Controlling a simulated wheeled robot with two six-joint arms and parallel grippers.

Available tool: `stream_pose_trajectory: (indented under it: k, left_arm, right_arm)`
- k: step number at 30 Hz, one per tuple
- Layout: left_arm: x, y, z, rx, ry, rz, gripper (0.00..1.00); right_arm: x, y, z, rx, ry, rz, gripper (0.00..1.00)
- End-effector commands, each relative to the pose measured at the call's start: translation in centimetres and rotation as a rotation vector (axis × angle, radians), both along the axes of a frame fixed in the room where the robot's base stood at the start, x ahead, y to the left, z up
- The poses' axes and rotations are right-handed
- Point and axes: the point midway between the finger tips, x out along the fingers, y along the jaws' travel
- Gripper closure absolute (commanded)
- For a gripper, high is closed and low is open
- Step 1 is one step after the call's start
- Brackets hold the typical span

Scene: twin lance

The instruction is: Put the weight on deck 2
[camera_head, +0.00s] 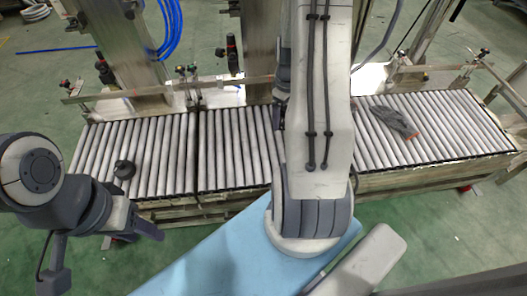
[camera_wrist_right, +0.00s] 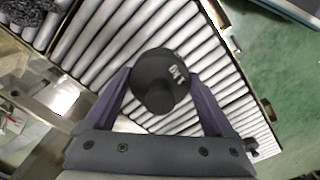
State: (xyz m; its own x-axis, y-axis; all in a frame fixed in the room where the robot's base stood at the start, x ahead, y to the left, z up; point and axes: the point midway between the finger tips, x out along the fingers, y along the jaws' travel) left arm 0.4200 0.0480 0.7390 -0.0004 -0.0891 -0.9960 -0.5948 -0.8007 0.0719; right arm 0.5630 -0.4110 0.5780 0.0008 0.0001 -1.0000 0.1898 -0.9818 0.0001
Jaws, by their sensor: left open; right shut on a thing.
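My right gripper (camera_wrist_right: 160,85) is shut on a black round weight (camera_wrist_right: 160,85) with a knob and white lettering. In the right wrist view the weight shows against the rollers; whether it touches them I cannot tell. In the head view my right arm hides this gripper and the weight. A roller conveyor runs across the head view as a left deck (camera_head: 160,150), a middle deck (camera_head: 225,150) and a right deck (camera_head: 440,135). I see no deck numbers. A second black weight (camera_head: 124,169) stands on the left deck. My left gripper (camera_head: 148,228) is open and empty, in front of the left deck.
A dark grey glove (camera_head: 396,121) lies on the right deck. Metal posts, rails and blue hoses (camera_head: 170,30) stand behind the conveyor. A light blue surface (camera_head: 190,265) lies in front. Much of the left deck and the right deck's right part are bare.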

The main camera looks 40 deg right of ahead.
Motion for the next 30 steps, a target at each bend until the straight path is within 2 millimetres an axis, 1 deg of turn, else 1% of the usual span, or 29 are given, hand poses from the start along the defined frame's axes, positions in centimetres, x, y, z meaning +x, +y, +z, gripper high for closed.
stream_pose_trajectory:
  k: [1, 6, 10, 15, 17, 20, 30]
  left_arm:
    - [0.0, 0.0, -2.3, 0.0, 0.0, 0.0, 0.5]
    - [0.0, 0.0, -5.2, 0.0, 0.0, 0.0, 0.5]
    - [0.0, 0.0, -6.5, 0.0, 0.0, 0.0, 0.5]
    - [0.0, 0.0, -7.3, 0.0, 0.0, 0.0, 0.5]
    - [0.0, 0.0, -7.6, 0.0, 0.0, 0.0, 0.5]
    - [0.0, 0.0, -8.3, 0.0, 0.0, 0.0, 0.5]
    - [0.0, 0.0, -11.3, 0.0, 0.0, 0.0, 0.5]
  right_arm:
    - [-0.5, -0.9, -2.0, -0.002, -0.004, 0.0, 1.0]
    - [-2.0, -3.0, -4.3, -0.004, -0.003, 0.022, 1.0]
    - [-2.8, -4.1, -5.4, -0.004, -0.003, 0.034, 1.0]
    - [-3.3, -4.5, -6.0, -0.003, -0.003, 0.043, 1.0]
    - [-3.2, -4.2, -6.4, -0.002, -0.001, 0.046, 1.0]
    - [-2.5, -3.0, -7.3, -0.001, -0.001, 0.05, 1.0]
    - [0.6, 2.9, -11.4, -0.001, -0.001, 0.052, 1.0]
